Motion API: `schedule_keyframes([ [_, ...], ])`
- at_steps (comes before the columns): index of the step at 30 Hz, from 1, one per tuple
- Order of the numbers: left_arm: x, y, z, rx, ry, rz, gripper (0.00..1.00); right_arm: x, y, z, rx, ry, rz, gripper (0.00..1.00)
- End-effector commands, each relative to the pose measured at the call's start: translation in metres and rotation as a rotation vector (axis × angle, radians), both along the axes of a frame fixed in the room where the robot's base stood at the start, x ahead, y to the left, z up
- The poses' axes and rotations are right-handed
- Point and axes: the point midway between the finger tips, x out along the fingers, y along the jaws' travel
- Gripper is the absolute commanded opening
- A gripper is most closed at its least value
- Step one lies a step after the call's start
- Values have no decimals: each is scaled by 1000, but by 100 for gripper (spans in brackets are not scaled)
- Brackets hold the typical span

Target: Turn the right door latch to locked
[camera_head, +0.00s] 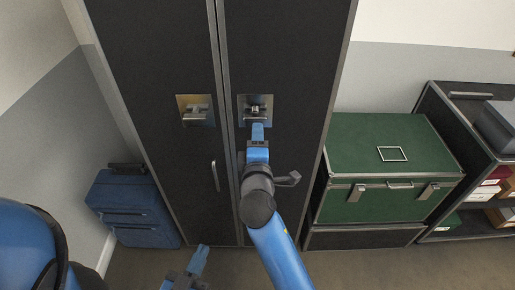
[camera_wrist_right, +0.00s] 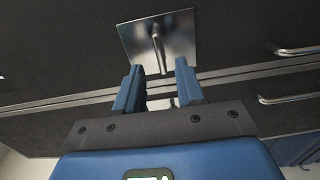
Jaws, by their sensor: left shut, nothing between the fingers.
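The right door latch (camera_head: 256,104), a small metal lever on a square plate, is on the right door of the black wardrobe. My right gripper (camera_head: 258,127) is just in front of it and hides its lower part in the head view. In the right wrist view the latch plate (camera_wrist_right: 181,31) and lever (camera_wrist_right: 157,48) show clearly. My right gripper's fingers (camera_wrist_right: 159,66) are open there, with the lever's near end between the fingertips in the picture and gaps on both sides. My left gripper (camera_head: 200,257) is shut and empty, low before the left door.
A matching left latch (camera_head: 196,112) is on the left door. A vertical door handle (camera_head: 214,176) is below it. A blue suitcase (camera_head: 134,207) stands at left. A green trunk (camera_head: 375,205) and a shelf unit (camera_head: 446,108) stand at right. Floor is bare at lower right.

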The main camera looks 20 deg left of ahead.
Motion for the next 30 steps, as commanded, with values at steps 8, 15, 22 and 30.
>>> schedule_keyframes([
  [8,0,0,-4,0,0,0,0,-32,-9,-1,-2,0,0,38],
  [15,0,0,-4,0,0,0,0,-38,-11,0,-1,0,0,38],
  [22,0,0,-4,0,0,0,0,-37,-11,0,-1,0,-1,38],
  [30,0,0,-4,0,0,0,0,-37,-10,1,24,3,2,38],
])
